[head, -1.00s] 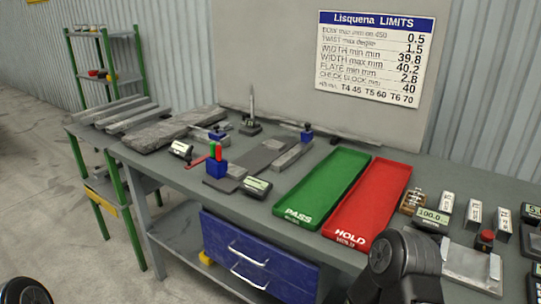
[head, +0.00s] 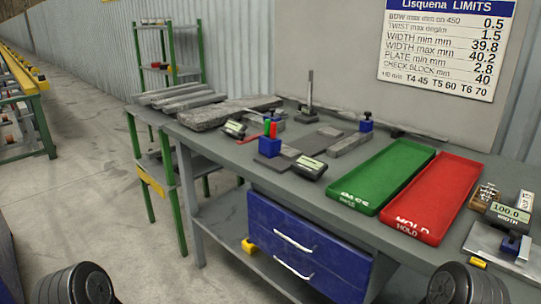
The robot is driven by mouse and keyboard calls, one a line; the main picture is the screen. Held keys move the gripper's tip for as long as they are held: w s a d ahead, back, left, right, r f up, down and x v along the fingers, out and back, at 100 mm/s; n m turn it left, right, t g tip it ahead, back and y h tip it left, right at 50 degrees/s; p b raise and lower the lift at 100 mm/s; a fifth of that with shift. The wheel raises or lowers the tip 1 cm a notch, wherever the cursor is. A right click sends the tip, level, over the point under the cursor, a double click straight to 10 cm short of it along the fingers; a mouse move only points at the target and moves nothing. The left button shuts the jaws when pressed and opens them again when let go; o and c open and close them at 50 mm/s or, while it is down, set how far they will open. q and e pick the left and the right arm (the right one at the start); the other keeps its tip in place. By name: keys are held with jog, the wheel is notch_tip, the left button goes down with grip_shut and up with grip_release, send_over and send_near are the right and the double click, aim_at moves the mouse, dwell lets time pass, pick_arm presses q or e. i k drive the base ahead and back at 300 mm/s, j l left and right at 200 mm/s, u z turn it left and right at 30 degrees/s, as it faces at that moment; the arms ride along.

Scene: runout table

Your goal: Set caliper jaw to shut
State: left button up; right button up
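A device with a display reading 100.0 and the label WIDTH (head: 510,213) stands at the right end of the bench, near the right edge of the head view. It looks like the caliper. A grey metal part (head: 514,245) is just in front of it, over a light plate. I cannot make out its jaw or how wide it is open. Dark rounded parts of my two arms show at the bottom left and bottom right. Neither gripper's fingers show in the head view.
A green PASS tray (head: 350,203) and a red HOLD tray (head: 412,232) lie left of the display. Gauges with displays (head: 309,168), a blue block (head: 269,147) and grey bars (head: 180,97) cover the bench's left part. Blue drawers (head: 300,250) hang below. Floor at left is open.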

aim_at(521, 249)
jog(key=z, duration=1.55)
